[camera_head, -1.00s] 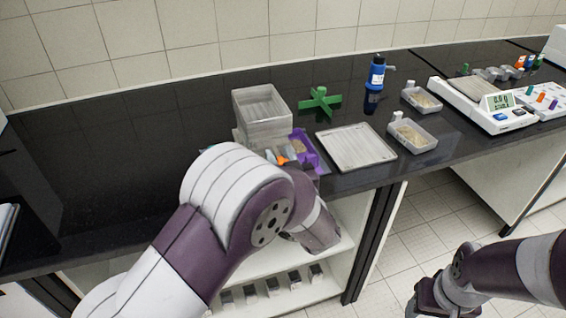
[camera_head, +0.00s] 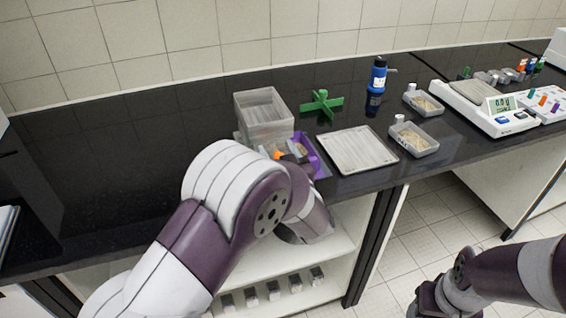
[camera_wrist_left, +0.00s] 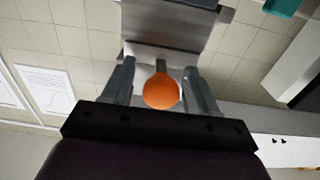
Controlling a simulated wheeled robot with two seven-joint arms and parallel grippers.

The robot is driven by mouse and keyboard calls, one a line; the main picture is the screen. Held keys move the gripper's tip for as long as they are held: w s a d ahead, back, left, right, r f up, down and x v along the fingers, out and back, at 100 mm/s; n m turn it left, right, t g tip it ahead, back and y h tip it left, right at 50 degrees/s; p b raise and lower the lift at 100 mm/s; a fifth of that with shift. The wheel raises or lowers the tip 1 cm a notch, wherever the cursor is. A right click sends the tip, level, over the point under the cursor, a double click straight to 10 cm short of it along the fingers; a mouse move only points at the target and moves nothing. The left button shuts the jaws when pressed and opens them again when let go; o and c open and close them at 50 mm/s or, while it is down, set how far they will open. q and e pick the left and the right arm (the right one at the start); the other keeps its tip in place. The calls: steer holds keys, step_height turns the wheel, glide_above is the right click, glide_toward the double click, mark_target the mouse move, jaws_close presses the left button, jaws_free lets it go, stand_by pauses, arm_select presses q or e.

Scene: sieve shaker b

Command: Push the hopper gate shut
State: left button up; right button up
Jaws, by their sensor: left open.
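The hopper (camera_head: 262,112) is a grey box near the table's front edge in the head view. In the left wrist view, an orange round knob (camera_wrist_left: 161,91), which appears to be the gate's handle, shows between the two fingers of my left gripper (camera_wrist_left: 160,70). Those fingers are apart; I cannot tell whether either touches the knob. A grey plate-like part (camera_wrist_left: 165,28) lies beyond the fingertips. In the head view my left arm hides most of the hopper's lower front and the gate. My right gripper (camera_head: 428,298) hangs at the lower right, away from the table; its fingers are unclear.
A purple tray (camera_head: 314,160) sits beside the hopper. A flat grey tray (camera_head: 357,149), a green cross-shaped piece (camera_head: 322,106), a blue bottle (camera_head: 377,76), two small trays and a white balance (camera_head: 490,106) stand to the right. The black tabletop (camera_head: 110,170) at left is clear.

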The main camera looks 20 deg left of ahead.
arm_select(q)
steer(key=v, duration=1.2)
steer(key=shift+b, duration=0.4)
steer(key=d+f+m+g+h, duration=0.2)
steer(key=d+f+m+h, duration=0.2)
steer(key=d+f+h, duration=0.35)
steer(key=s+d+f+m+g+h+p, duration=0.2)
steer(key=s+f+m+g+h+p, duration=0.1)
steer(key=s+m+g+h, duration=0.25)
steer(key=s+a+r+n+g+y+p, duration=0.1)
steer(key=s+a+r+g+p, duration=0.1)
steer(key=a, duration=0.6)
steer(key=s+a+r+n+g+y+p, duration=0.1)
steer(key=s+a+r+g+y, duration=0.1)
steer(key=s+a, duration=0.5)
steer(key=shift+a+r+g+p, duration=0.35)
steer(key=shift+a+r+g, duration=0.2)
steer(key=shift+a+g, duration=0.5)
